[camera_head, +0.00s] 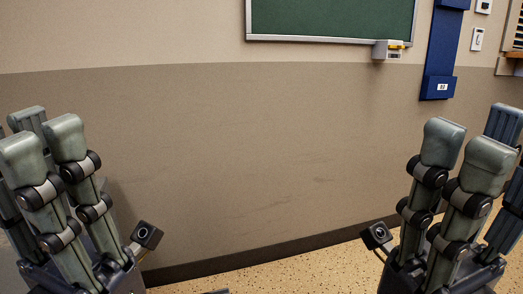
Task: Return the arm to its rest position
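My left gripper (45,140) stands upright at the left edge of the head view, its grey-green fingers pointing up. My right gripper (462,145) stands upright at the right edge in much the same pose. I see nothing held between the fingers of either one. The fingers of each stand close to one another, and from this angle I cannot tell how far they are open. The arms below the grippers are mostly out of the picture.
A two-tone beige wall (270,150) fills the view ahead, with a green board (330,18) and a blue wall panel (441,50). Speckled floor (310,270) shows at the bottom. The space between my grippers is clear.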

